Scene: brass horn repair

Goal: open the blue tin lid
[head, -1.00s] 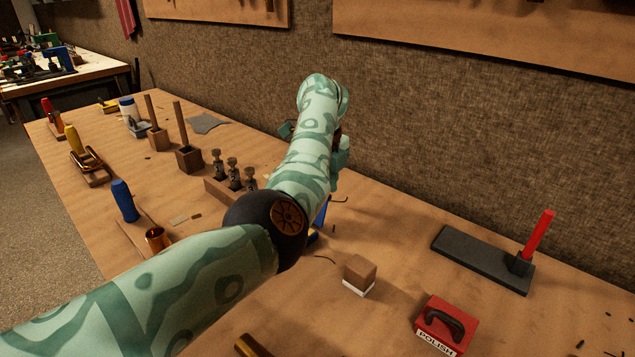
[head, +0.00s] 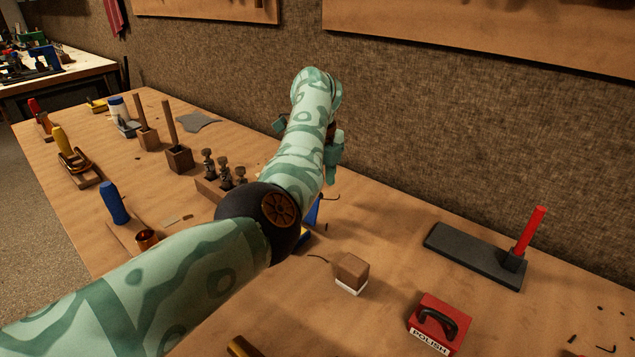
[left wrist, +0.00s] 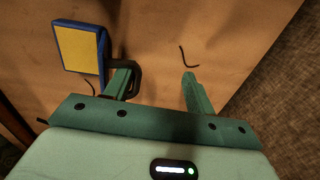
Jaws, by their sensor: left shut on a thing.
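The blue tin (head: 313,210) is mostly hidden behind my left arm in the head view; a blue upright piece and a bit of yellow show beside the arm. In the left wrist view a blue panel with a yellow face (left wrist: 80,48), seemingly part of this tin, stands at the upper left. A dark looped handle (left wrist: 136,78) is by the left finger. My left gripper (left wrist: 157,80) is shut on what seems to be this handle; its fingers look apart in the picture. My right gripper is not in view.
A wooden block with a white base (head: 351,272) and a red polish tin (head: 440,322) stand in front of the arm. A dark slab with a red-handled tool (head: 478,255) lies to the right. A rack with several dark pieces (head: 212,189) is left of the arm. The wall (head: 440,120) is close behind.

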